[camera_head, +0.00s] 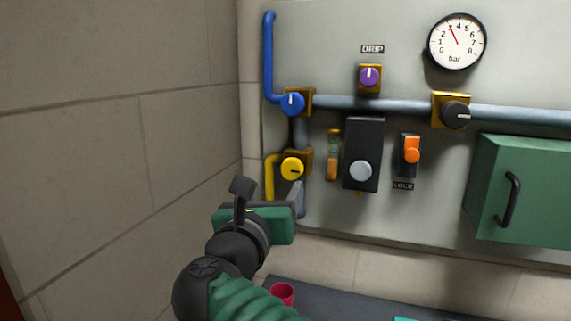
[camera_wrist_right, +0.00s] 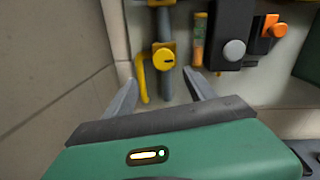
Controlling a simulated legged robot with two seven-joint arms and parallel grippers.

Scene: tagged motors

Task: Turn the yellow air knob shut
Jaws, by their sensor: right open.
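The yellow air knob (camera_head: 292,168) is a round knob on a brass block at the lower left of the wall panel, beside a yellow pipe. Its black mark lies roughly level. It also shows in the right wrist view (camera_wrist_right: 164,60), beyond and between the finger lines. My right gripper (camera_head: 283,195) is just below and in front of the knob, open and empty. Its two grey fingers stand wide apart in the right wrist view (camera_wrist_right: 163,90), with a visible gap to the knob. One finger is mostly hidden in the head view. My left gripper is not in view.
A blue knob (camera_head: 292,102) sits above. To the right are a sight tube (camera_head: 334,156), a black box with a grey button (camera_head: 360,171) and an orange lock switch (camera_head: 411,150). A side wall (camera_head: 120,140) stands close on the left. A red cup (camera_head: 281,293) is below.

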